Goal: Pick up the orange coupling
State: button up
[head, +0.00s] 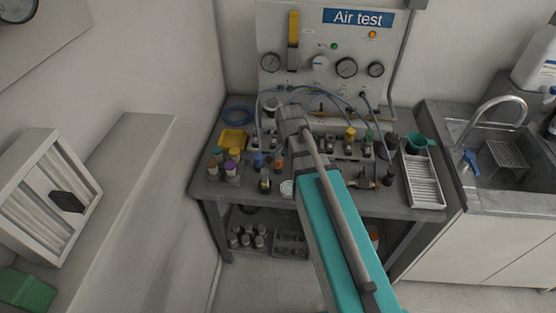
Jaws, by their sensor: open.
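A small orange coupling (279,164) appears to stand on the grey workbench, just right of a blue-topped piece (258,160) and left of my arm. It is small, and its shape is hard to make out. My arm reaches in from the lower right over the bench. My gripper (291,118) is at its far end, above the back middle of the bench and farther back than the coupling. It is open, with nothing seen in it. Its fingers are hard to make out against the fittings, and the arm hides part of the bench.
The grey workbench (240,193) holds several coloured bottles (231,170), a yellow tray (233,139), blue hoses and valve fittings. A white ribbed tray (422,180) and green cup (416,142) are at right. The gauge panel (325,50) rises behind; a sink (500,160) is far right.

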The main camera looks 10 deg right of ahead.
jog(key=w+a+r+m+p, duration=0.1)
jog(key=w+r+m+p, duration=0.3)
jog(key=w+m, duration=0.6)
jog(key=shift+w+a+r+m+p, duration=0.15)
jog(key=shift+a+r+m+p, duration=0.3)
jog(key=shift+m, duration=0.75)
jog(key=shift+d+b, duration=0.15)
jog(key=shift+b, duration=0.15)
jog(key=b, duration=0.8)
send_over(278, 164)
jog(key=w, duration=0.2)
jog(key=f, duration=0.8)
jog(key=shift+s+f, duration=0.2)
jog(key=shift+f, duration=0.05)
jog(key=shift+s+d+f+b, duration=0.15)
jog(key=shift+f+b, duration=2.45)
jog(key=shift+b, duration=0.2)
jog(key=shift+c, duration=0.2)
